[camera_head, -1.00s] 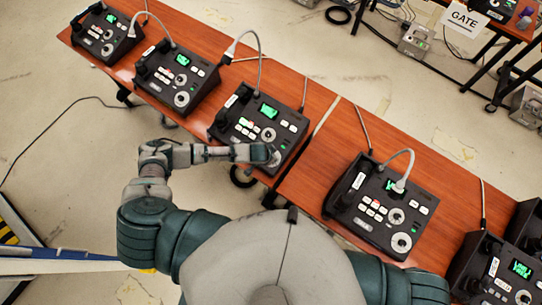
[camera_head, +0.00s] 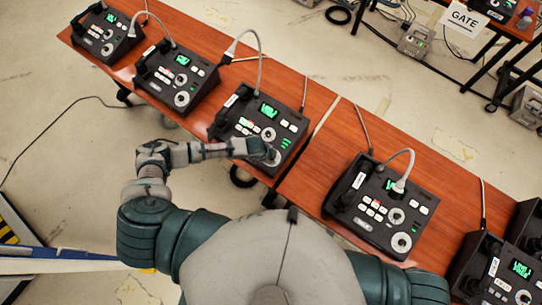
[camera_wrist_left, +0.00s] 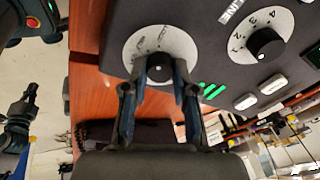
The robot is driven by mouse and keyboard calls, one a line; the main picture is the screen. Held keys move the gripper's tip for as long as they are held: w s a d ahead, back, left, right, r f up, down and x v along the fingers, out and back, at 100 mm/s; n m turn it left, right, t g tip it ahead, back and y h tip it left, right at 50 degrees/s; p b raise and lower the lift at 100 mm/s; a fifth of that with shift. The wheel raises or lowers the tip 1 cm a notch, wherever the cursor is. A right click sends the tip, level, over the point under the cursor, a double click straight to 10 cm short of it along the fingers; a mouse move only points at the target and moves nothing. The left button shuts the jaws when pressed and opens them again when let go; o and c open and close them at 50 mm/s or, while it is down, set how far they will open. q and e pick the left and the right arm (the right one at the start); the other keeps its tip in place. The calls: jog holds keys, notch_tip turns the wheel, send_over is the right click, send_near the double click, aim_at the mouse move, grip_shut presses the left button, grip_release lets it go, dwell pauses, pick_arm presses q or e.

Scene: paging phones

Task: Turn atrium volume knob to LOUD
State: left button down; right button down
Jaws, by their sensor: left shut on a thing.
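The paging phone at my left gripper is a black console (camera_head: 238,108) with a green screen, white buttons and two round dials. Its lower dial (camera_wrist_left: 135,58) is a pale disc with a black knob (camera_wrist_left: 160,68) in the middle. My left gripper (camera_head: 274,158) reaches this dial from the left. In the wrist view, the fingers of my left gripper (camera_wrist_left: 158,78) are shut on the knob, one on each side. Green bars (camera_wrist_left: 211,90) are lit beside the dial. The dial's lettering is too small to read surely. My right gripper is out of view.
Another phone console (camera_head: 380,205) stands to the right, and two more, including a nearer one (camera_head: 178,76), stand to the left on the wooden tables (camera_head: 322,150). Grey cords rise from the consoles. A second dial (camera_wrist_left: 264,44) with numbers sits beside the held knob.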

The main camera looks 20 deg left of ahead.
pick_arm(q)
jog(key=shift+m, duration=1)
jog(key=c, duration=0.9)
grip_release()
jog(key=v, duration=1.2)
jog(key=shift+w+a, duration=0.1)
jog(key=shift+w, duration=0.25)
